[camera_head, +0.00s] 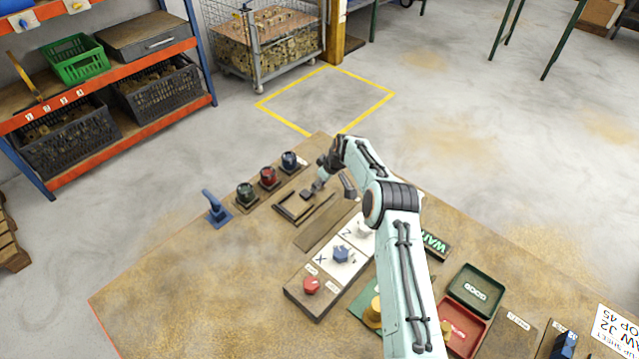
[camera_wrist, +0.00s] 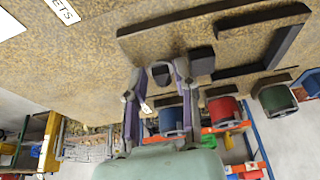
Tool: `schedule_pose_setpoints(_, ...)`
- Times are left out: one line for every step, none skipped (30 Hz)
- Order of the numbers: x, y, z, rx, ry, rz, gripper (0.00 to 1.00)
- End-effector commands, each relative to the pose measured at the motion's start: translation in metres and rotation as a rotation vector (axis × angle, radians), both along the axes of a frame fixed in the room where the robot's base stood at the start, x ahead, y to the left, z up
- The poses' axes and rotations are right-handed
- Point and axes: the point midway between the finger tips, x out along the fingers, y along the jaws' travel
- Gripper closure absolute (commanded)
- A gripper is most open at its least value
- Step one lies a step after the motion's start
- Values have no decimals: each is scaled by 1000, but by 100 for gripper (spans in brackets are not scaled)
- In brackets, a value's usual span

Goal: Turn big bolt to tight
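A red hex-shaped bolt head (camera_head: 311,284) sits on the near end of a dark wooden block with a white top panel, with small white labels beside it. A blue knob-like piece (camera_head: 340,254) stands on the white panel (camera_head: 353,266), which bears letters. I cannot read a "tight" mark at this size. My gripper (camera_head: 318,186) is well behind the red bolt, over the far part of the table near a dark frame. The bolt does not show in the wrist view.
Blue, red and green round pieces (camera_head: 268,177) stand left of my gripper. The dark frame on its board also shows in the wrist view (camera_wrist: 225,72). A blue upright piece (camera_head: 214,205) stands further left. Green (camera_head: 476,290) and red trays lie right. The table's left front is clear.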

Motion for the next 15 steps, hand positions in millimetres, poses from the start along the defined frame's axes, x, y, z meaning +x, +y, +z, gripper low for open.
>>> schedule_pose_setpoints(0, 0, 0, 0, 0, 0, 72)
schedule_pose_setpoints(0, 0, 0, 0, 0, 0, 72)
schedule_pose_setpoints(0, 0, 0, 0, 0, 0, 72)
schedule_pose_setpoints(0, 0, 0, 0, 0, 0, 78)
schedule_pose_setpoints(0, 0, 0, 0, 0, 0, 87)
schedule_pose_setpoints(0, 0, 0, 0, 0, 0, 100)
schedule_pose_setpoints(0, 0, 0, 0, 0, 0, 100)
schedule_pose_setpoints(0, 0, 0, 0, 0, 0, 100)
schedule_pose_setpoints(0, 0, 0, 0, 0, 0, 100)
schedule_pose_setpoints(0, 0, 0, 0, 0, 0, 100)
schedule_pose_setpoints(0, 0, 0, 0, 0, 0, 100)
schedule_pose_setpoints(0, 0, 0, 0, 0, 0, 100)
schedule_pose_setpoints(0, 0, 0, 0, 0, -1, 100)
schedule_pose_setpoints(0, 0, 0, -1, 1, -3, 100)
schedule_pose_setpoints(-1, 0, 0, 0, 1, -9, 100)
